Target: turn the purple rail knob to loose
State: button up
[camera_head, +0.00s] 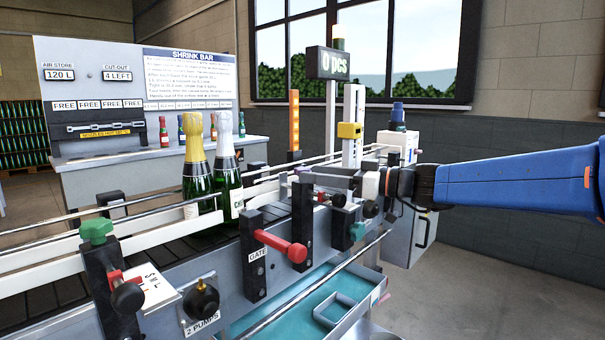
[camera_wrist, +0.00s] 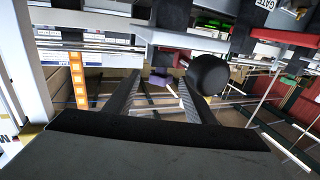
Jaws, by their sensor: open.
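The purple rail knob (camera_wrist: 160,82) shows in the wrist view between and just beyond my fingertips, with a gap to either finger. A dark red part sits just above it in that picture. My gripper (camera_wrist: 160,78) is open and empty, its two dark fingers reaching towards the knob. In the head view my gripper (camera_head: 308,177) comes in from the right over the conveyor's near rail. There the knob is mostly hidden by the fingers and rail parts, and its turn position cannot be told.
A black ball knob (camera_wrist: 208,74) is close beside the right finger in the wrist view. Two foiled bottles (camera_head: 197,175) stand on the conveyor to the left.

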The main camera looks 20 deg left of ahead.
aim_at(302, 168)
jog(key=shift+w+a, duration=0.15)
jog(key=shift+a, duration=2)
jog(key=c, duration=1)
